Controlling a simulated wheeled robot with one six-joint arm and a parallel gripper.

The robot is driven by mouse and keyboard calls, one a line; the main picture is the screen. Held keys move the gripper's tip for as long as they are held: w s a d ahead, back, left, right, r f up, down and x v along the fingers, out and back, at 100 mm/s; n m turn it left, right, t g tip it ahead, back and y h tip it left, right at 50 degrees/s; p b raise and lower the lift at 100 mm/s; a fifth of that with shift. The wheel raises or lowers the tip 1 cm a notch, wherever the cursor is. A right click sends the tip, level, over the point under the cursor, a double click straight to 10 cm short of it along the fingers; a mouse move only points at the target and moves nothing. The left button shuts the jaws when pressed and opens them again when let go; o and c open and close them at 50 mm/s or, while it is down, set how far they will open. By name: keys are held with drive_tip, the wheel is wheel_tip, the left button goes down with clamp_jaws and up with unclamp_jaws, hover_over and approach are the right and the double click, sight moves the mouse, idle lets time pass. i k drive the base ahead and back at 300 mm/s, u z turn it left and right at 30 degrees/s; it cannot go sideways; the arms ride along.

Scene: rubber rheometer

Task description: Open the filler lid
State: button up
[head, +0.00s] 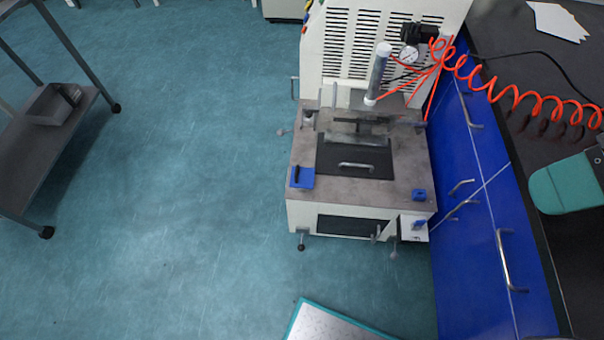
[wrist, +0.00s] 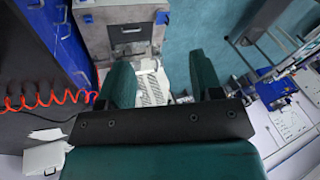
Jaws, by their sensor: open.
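The rheometer (head: 365,195) stands at the middle right of the head view. On its grey top lies a dark panel with a silver handle (head: 356,166), lying flat; I take this to be the lid, but cannot be sure. A clear guard and a vertical cylinder (head: 378,72) stand behind it. My gripper (wrist: 162,78) has two green fingers spread apart in the wrist view, with no object visibly held between them. A teal part of my arm or gripper shows at the right edge of the head view, over the dark worktop and well apart from the panel.
A coiled orange hose (head: 516,92) runs from the machine across the dark worktop (head: 520,55). Blue cabinets (head: 485,215) with handles adjoin the machine. A grey cart (head: 45,150) stands at left. The teal floor (head: 190,190) between is mostly clear.

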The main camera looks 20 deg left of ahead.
sight(303, 177)
drive_tip(key=k, duration=1.15)
drive_tip(key=u, duration=1.1)
drive_tip(key=i, duration=1.35)
drive_tip(key=z, duration=0.5)
